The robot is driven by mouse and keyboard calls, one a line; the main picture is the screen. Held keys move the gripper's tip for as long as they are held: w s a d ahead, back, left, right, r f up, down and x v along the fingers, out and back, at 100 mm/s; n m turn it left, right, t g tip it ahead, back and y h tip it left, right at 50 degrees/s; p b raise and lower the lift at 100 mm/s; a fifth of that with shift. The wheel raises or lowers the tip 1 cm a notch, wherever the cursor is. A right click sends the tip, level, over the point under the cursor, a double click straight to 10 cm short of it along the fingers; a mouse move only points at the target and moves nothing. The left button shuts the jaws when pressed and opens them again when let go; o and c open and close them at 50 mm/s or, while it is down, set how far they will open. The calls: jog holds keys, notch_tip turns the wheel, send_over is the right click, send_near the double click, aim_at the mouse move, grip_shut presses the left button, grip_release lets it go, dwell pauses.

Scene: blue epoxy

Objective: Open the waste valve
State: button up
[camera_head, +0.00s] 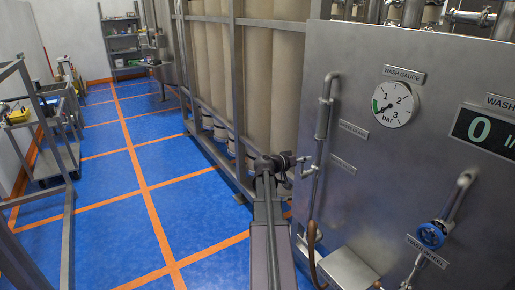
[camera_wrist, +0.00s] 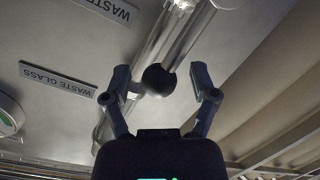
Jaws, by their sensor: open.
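The waste valve's pipework runs up the left side of the steel panel, with a vertical pipe (camera_head: 324,108) in the head view. In the wrist view a dark round knob (camera_wrist: 158,79) shows on a bright metal pipe, with labels upside down, one reading WASTE GLASS (camera_wrist: 58,79) and another beginning WASTE (camera_wrist: 108,10). My gripper (camera_head: 305,166) is close beside the pipe in the head view. In the wrist view my gripper (camera_wrist: 161,84) is open, with one finger on each side of the knob. Contact cannot be told. The lever's full shape is hidden.
The steel panel (camera_head: 400,160) carries a wash gauge (camera_head: 393,104), a digital display showing 0 (camera_head: 483,132) and a blue handwheel (camera_head: 431,236). A steel frame with tall beige columns (camera_head: 272,80) stands behind my arm.

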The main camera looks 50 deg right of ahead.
jog(key=shift+a+r, duration=0.1)
dwell(0.3)
jog(key=shift+w+a+r+y+p, duration=0.1)
jog(key=shift+a+r+y+p, duration=0.3)
jog(key=shift+p, duration=0.45)
jog(key=w+a+f+n+t+y+p, duration=0.2)
jog(key=w+a, duration=0.3)
jog(key=a, duration=0.6)
jog(key=w+a+f+n+t+y+p, duration=0.1)
jog(key=w+a+f+n+y, duration=0.3)
jog(key=a, duration=0.7)
jog(key=w+a+n+t+y+p, duration=0.1)
jog(key=w+a+t+p, duration=0.1)
jog(key=w+a, duration=0.65)
jog(key=s+a+n+y+p, duration=0.2)
jog(key=a+n+y, duration=0.1)
jog(key=a, duration=1.4)
jog(key=s+a+n+y+p, duration=0.1)
jog(key=s+a+n+y, duration=0.2)
jog(key=a, duration=1.4)
jog(key=shift+s+a+r+n+y+p, duration=0.2)
jog(key=shift+a+n+y+p, duration=0.15)
jog(key=shift+n+y, duration=0.45)
